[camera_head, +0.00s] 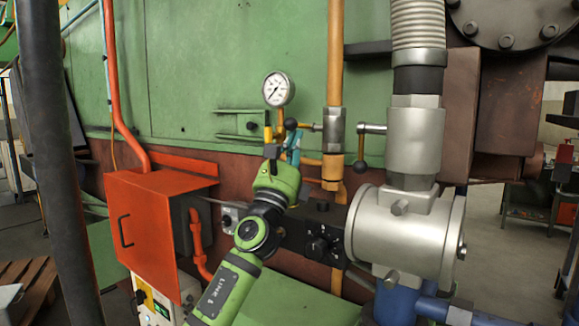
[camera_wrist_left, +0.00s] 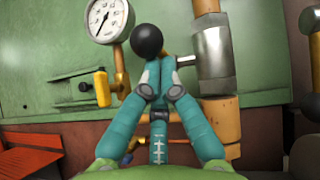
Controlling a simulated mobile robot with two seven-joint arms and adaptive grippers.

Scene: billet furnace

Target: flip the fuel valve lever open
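The lever is a thin metal rod with a black ball knob (camera_head: 290,124), lying roughly level to the left of the grey valve body (camera_head: 334,130) on the orange vertical pipe. The knob also shows in the left wrist view (camera_wrist_left: 147,40), just at the fingertips. My left gripper (camera_head: 292,142) has teal fingers that reach up to the lever from below. In the left wrist view its fingers (camera_wrist_left: 159,72) come together on the rod between knob and valve body. The fingers hide part of the rod there. My right gripper is not in view.
A pressure gauge (camera_head: 278,89) and a yellow-handled valve (camera_head: 268,131) stand close left of the lever. A second ball-ended lever (camera_head: 360,150) hangs to the right by the large silver valve body (camera_head: 400,232). An orange box (camera_head: 150,232) stands at the lower left.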

